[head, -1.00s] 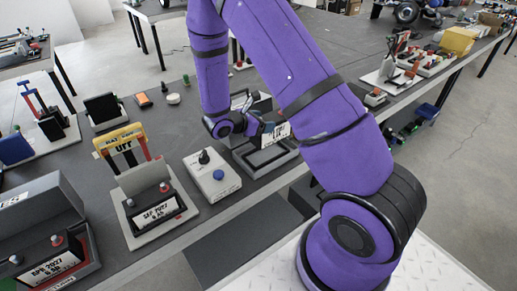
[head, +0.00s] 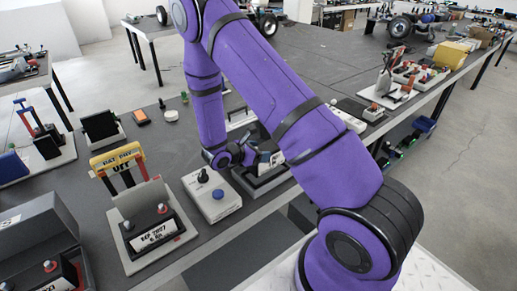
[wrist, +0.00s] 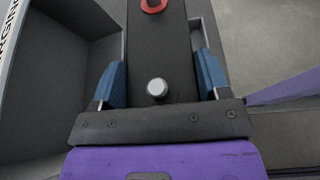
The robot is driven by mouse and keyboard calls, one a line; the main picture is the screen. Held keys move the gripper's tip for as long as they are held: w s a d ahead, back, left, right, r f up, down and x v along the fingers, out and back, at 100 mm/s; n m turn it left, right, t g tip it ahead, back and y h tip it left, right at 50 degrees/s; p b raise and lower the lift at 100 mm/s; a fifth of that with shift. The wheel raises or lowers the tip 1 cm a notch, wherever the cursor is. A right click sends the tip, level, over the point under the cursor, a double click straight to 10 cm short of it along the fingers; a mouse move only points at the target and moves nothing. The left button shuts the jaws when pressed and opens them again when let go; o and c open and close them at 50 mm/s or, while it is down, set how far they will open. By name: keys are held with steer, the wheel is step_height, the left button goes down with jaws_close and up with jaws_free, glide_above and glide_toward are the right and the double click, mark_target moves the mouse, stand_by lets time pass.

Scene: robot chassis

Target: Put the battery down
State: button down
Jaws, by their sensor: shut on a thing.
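My gripper (wrist: 160,75) has its two blue fingers closed on the sides of a black battery (wrist: 172,45). In the wrist view the battery shows a red terminal at the top edge and a pale grey terminal between the fingers. Grey walls of an open box (wrist: 60,70) stand beside it; I cannot tell if the battery rests on its floor. In the head view my gripper (head: 250,158) is at a grey tray (head: 268,183), and my arm hides much of it. Part of the battery's white label (head: 276,157) shows there.
Further left are a battery labelled SEP 2027 (head: 157,235) on a stand and a yellow-handled tester (head: 117,158). A power strip (head: 347,115) lies to the right. The table's front edge is close.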

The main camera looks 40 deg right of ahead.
steer(key=shift+f, duration=1.75)
steer(key=shift+f, duration=0.1)
steer(key=shift+c, duration=0.5)
jaws_free()
